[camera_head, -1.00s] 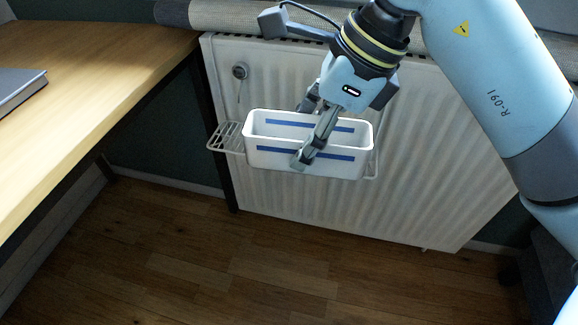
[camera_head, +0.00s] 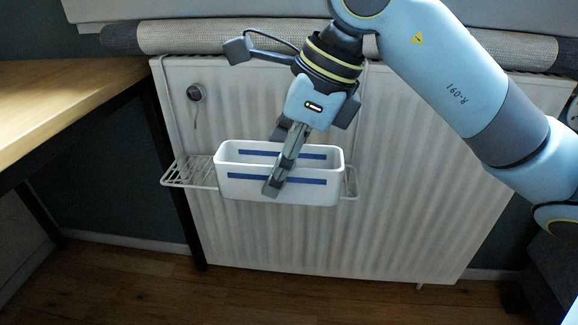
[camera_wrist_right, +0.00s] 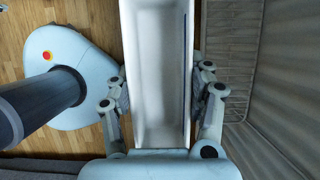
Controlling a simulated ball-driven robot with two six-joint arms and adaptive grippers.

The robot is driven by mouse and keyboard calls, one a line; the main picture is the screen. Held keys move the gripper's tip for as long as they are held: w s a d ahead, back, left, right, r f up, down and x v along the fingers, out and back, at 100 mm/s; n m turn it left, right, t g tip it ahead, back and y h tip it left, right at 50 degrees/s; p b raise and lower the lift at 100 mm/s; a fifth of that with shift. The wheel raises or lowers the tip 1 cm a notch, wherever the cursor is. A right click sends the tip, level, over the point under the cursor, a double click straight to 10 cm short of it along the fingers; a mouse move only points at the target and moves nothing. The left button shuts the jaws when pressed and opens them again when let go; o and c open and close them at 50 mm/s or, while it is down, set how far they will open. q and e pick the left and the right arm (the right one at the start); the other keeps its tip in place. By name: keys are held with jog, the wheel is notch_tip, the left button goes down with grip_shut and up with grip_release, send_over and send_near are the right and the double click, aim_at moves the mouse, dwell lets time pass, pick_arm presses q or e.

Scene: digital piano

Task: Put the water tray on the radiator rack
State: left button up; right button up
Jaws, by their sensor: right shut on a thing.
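The water tray (camera_head: 330,190) is a white oblong trough with blue stripes along its long sides. It is upright, and its visible inside looks empty. My right gripper (camera_head: 277,160) is shut on it from above, with one finger at each long wall. In the right wrist view the tray (camera_wrist_right: 155,70) lies between the two fingers (camera_wrist_right: 160,95). The radiator rack (camera_head: 188,172) is a wire shelf at the radiator's front. It shows at both ends of the tray, and its middle is hidden. I cannot tell whether the tray touches the wires. My left gripper is not in view.
A wooden desk (camera_head: 60,95) is at left. The floor (camera_head: 110,280) in front is clear.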

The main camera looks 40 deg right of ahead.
jog(key=shift+w+d+f+b, duration=0.35)
jog(key=shift+w+d+b, duration=0.1)
jog(key=shift+d, duration=0.2)
jog(key=w+d, duration=0.2)
jog(key=w+d+f, duration=0.1)
jog(key=w+d, duration=0.1)
jog(key=d, duration=0.1)
jog(key=w+d, duration=0.3)
jog(key=shift+f, duration=0.35)
notch_tip(320, 180, down, 5)
jog(key=shift+w+d+r+b, duration=0.1)
jog(key=shift+d+b, duration=0.05)
jog(key=shift+b, duration=1.05)
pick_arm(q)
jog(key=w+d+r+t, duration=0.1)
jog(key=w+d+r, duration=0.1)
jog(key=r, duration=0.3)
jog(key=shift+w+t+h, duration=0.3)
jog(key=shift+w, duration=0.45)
pick_arm(e)
jog(key=shift+r, duration=0.1)
